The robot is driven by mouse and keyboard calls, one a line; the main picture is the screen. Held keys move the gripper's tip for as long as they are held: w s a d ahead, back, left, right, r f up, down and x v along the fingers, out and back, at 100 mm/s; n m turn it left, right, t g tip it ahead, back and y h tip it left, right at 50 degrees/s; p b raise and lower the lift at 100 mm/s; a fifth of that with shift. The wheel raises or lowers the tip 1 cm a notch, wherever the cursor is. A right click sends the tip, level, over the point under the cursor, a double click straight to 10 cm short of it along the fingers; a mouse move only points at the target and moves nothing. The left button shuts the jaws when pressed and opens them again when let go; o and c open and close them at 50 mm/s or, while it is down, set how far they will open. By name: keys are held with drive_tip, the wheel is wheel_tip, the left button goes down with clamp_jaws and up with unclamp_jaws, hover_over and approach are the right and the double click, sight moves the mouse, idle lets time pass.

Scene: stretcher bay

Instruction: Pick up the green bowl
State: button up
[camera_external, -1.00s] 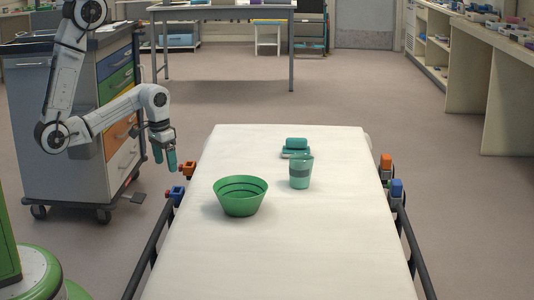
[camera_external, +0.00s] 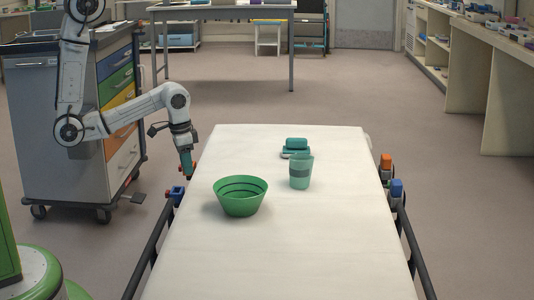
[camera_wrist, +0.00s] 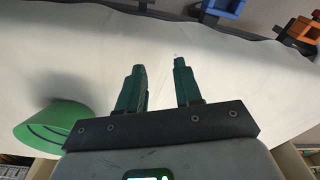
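The green bowl (camera_external: 241,197) stands upright on the white stretcher top, toward its left side in the external view. It has dark stripes around it. My gripper (camera_external: 187,166) is beyond the bowl and to its left, near the stretcher's left edge, pointing down. In the wrist view the green bowl (camera_wrist: 55,131) shows at the lower left, partly hidden by the gripper mount. There my gripper (camera_wrist: 160,80) has its two green fingers apart with nothing between them. The fingers are clear of the bowl.
A translucent green cup (camera_external: 301,172) stands on the white stretcher (camera_external: 290,255), right of the bowl. Teal items (camera_external: 295,146) lie just behind it. Side rails with blue and orange clamps (camera_external: 391,178) edge the stretcher. A drawer cart (camera_external: 55,140) stands behind my arm.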

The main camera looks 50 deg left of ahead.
drive_tip(key=s+d+r+m+p, duration=0.1)
drive_tip(key=d+r+m, duration=0.15)
drive_tip(key=d, duration=0.35)
drive_tip(key=d+r+m+p, duration=0.1)
drive_tip(key=d+m+p, duration=0.15)
drive_tip(key=d, duration=0.35)
drive_tip(key=m+t+p, duration=0.2)
drive_tip(key=m+t, duration=0.1)
drive_tip(key=m, duration=0.5)
approach(228, 213)
drive_tip(key=shift+w+d+f, duration=0.25)
drive_tip(key=shift+w+f, duration=0.2)
drive_tip(key=shift+f, duration=0.15)
drive_tip(key=shift+a+x, duration=0.25)
drive_tip(key=shift+x, duration=1.05)
drive_tip(key=shift+a+x, duration=0.2)
drive_tip(key=shift+x, duration=1.15)
drive_tip(key=shift+s, duration=0.15)
clamp_jaws()
